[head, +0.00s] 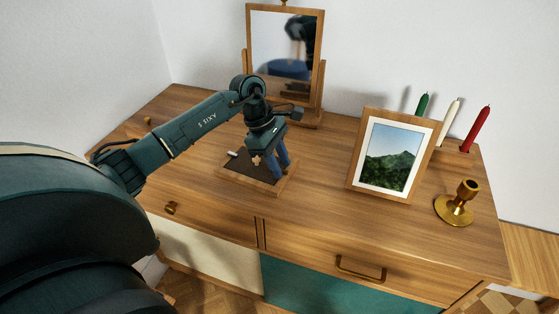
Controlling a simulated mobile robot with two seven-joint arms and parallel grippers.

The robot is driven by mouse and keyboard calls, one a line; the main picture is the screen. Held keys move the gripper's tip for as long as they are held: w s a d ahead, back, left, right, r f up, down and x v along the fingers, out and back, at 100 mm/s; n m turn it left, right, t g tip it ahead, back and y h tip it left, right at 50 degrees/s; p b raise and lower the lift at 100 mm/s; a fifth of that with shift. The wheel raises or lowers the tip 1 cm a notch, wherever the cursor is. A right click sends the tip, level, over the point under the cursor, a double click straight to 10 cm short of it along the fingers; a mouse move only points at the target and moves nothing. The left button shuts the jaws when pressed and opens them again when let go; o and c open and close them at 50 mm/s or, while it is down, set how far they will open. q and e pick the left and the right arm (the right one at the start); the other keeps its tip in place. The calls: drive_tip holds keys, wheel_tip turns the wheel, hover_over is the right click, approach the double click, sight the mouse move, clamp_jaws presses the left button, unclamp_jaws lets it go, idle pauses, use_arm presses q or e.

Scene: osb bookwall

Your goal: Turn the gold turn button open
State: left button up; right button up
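A low wooden box or board (257,187) with a dark brown top lies on the cabinet top, left of centre. A small gold piece (256,160), which looks like the turn button, shows on the dark top just left of my gripper fingers. It is too small to tell which way it is turned. My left gripper (281,166) points down over the right part of the board, its blue fingers close beside the gold piece. Whether the fingers touch it, and how far apart they are, I cannot tell. My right gripper is out of view.
A mirror (281,45) stands behind my gripper. A framed landscape picture (391,155), a brass candlestick (456,206) and green, white and red candles (475,130) stand to the right. The wooden cabinet top (320,200) is clear between board and picture.

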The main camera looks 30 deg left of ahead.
use_arm(q)
clamp_jaws()
idle(0.3)
